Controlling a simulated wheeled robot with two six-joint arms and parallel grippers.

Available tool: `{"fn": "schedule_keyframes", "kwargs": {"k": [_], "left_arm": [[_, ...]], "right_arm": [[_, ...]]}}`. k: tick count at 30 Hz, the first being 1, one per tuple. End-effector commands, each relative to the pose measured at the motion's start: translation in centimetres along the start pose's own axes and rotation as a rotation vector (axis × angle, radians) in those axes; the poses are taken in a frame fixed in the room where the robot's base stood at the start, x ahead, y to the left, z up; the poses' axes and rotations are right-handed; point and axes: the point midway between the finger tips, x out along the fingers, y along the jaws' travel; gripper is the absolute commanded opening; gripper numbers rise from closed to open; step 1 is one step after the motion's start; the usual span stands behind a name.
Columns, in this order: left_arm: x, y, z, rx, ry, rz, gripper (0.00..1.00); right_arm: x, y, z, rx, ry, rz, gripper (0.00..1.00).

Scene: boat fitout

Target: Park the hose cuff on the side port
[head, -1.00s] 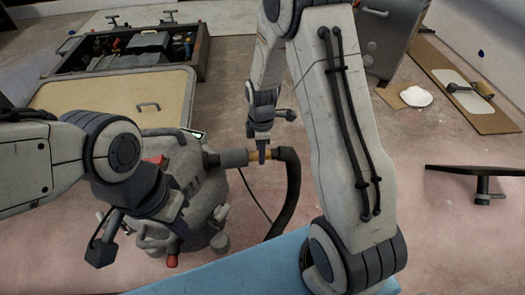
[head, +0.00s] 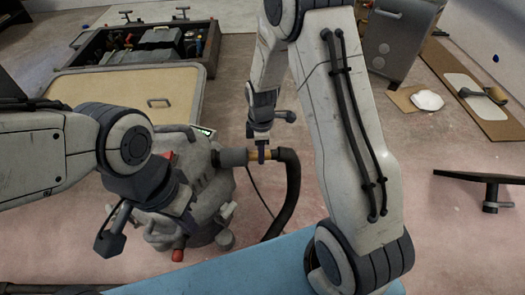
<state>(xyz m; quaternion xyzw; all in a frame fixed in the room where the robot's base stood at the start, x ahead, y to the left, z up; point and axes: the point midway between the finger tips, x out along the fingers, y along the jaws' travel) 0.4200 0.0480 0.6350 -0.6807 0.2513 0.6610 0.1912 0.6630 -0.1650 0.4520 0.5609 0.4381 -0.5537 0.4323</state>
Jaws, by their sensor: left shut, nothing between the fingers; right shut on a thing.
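The hose cuff (head: 233,157) is a grey sleeve with an orange-brown section, at the end of a black hose (head: 291,190). My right gripper (head: 261,156) is shut on the orange section from above. The cuff lies about level, its grey end against the short dark side port (head: 214,158) on a grey canister machine (head: 205,190). I cannot tell how far the cuff is over the port. My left gripper (head: 188,222) is shut and empty in front of the machine; its arm hides part of the machine.
A tan panel with a handle (head: 130,92) and an open box of parts (head: 150,48) stand behind. A blue surface (head: 240,272) is at the front. A thin cable (head: 260,192) hangs under the cuff. Boards lie at right, with free floor between.

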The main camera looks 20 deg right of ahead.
Motion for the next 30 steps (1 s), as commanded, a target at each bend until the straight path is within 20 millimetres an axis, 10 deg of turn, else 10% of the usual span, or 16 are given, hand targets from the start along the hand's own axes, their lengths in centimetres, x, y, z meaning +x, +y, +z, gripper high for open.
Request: {"fn": "schedule_keyframes", "kwargs": {"k": [28, 29, 30], "left_arm": [[-0.4, 0.0, 0.0, 0.000, 0.000, 0.000, 0.00], [-0.4, 0.0, 0.0, 0.000, 0.000, 0.000, 0.00], [-0.4, 0.0, 0.0, 0.000, 0.000, 0.000, 0.00]], "right_arm": [[0.0, 0.0, -2.0, -0.003, 0.003, 0.002, 0.00], [0.0, 0.0, -2.0, -0.003, 0.003, 0.002, 0.46], [0.0, 0.0, -1.9, -0.003, 0.003, 0.002, 0.61]]}}
